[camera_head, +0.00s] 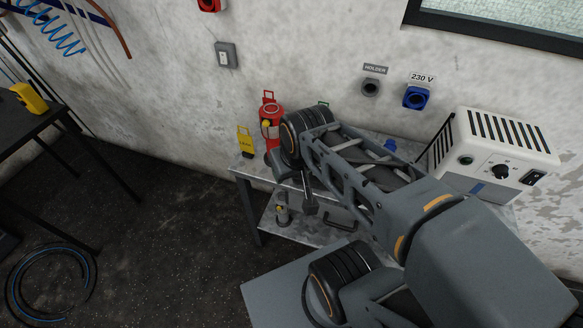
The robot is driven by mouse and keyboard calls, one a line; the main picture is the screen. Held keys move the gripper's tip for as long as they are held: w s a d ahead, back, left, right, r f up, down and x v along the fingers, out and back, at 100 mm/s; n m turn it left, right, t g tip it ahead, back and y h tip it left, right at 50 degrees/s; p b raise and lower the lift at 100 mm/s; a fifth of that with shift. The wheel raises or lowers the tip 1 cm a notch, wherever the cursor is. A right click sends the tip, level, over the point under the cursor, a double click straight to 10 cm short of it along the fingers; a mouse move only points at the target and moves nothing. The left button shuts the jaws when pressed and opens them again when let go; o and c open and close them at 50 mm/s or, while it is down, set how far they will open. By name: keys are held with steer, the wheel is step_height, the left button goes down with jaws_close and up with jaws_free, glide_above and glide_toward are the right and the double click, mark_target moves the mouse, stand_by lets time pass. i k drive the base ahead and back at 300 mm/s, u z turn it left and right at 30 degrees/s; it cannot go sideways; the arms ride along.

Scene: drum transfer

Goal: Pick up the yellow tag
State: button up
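The yellow tag (245,141) stands upright at the left end of a grey table (243,170), with dark lettering on its face. A red canister-like object (271,115) with a small yellow part stands just to its right. My gripper (299,190) hangs below the end of my arm, over the table, to the right of and lower in the picture than the tag. It is apart from the tag. The arm partly hides the gripper, and its opening is unclear.
My arm covers much of the table. A white control box (493,155) is at the right. A small green item (323,104) shows behind the arm. A metal item (283,210) sits on the lower shelf. Wall sockets (417,97) are above.

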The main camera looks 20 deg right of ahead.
mark_target(245, 141)
steer(key=z, duration=1.15)
steer(key=i, duration=0.4)
steer(key=u, duration=3.3)
